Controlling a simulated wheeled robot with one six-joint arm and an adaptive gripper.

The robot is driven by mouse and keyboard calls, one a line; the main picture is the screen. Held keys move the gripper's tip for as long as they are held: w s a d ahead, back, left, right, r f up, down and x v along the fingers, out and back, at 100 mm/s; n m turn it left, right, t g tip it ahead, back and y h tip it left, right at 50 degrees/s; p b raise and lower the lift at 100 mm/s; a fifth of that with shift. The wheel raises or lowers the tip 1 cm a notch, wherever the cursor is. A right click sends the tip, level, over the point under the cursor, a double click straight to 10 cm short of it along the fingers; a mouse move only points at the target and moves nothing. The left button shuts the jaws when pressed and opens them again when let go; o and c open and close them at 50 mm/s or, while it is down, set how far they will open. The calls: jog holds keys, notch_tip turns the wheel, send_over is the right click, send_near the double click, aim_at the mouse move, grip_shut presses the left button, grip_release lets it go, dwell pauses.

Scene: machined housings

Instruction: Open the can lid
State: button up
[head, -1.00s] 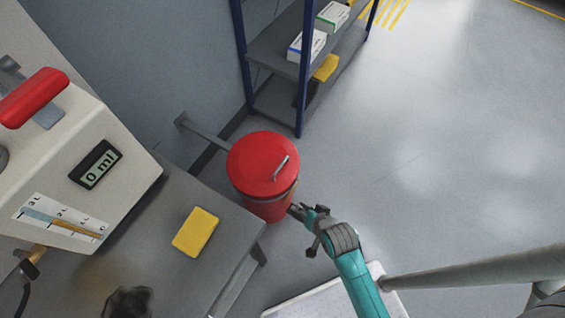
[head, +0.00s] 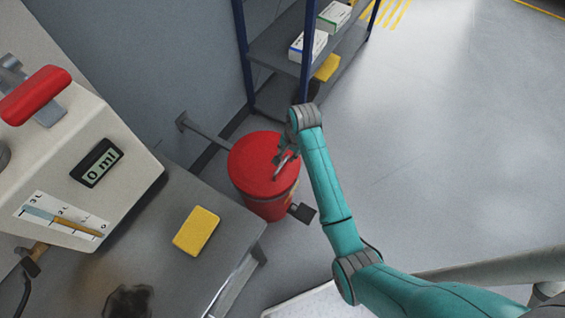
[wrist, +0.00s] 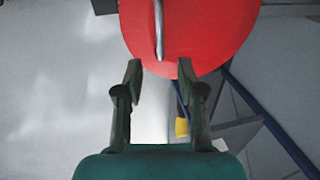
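The red can (head: 267,203) stands on the floor beside the grey bench. Its round red lid (head: 255,160) lies flat on top and looks closed. A thin metal handle (head: 284,167) sits on the lid's right part; it also shows in the wrist view (wrist: 159,30). My gripper (head: 284,156) is over the lid's right edge, close to the handle. In the wrist view my gripper (wrist: 159,75) has its fingers apart with nothing between the tips, and the handle lies just beyond them, roughly in line with the gap. I cannot tell the height above the lid.
A grey bench (head: 175,205) with a yellow sponge-like block (head: 196,231) and a beige machine (head: 75,150) is at left. A blue-framed shelf (head: 305,75) stands behind the can. A dark pedal-like plate (head: 302,213) juts from the can's base. Open floor lies right.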

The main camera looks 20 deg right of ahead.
aim_at(282, 165)
jog(key=f, duration=0.3)
jog(key=w+f, duration=0.1)
jog(key=f, duration=0.2)
jog(key=a+f, duration=0.1)
jog(key=f, duration=0.3)
jog(key=shift+w+a, duration=0.1)
jog(key=shift+w, duration=0.2)
grip_shut()
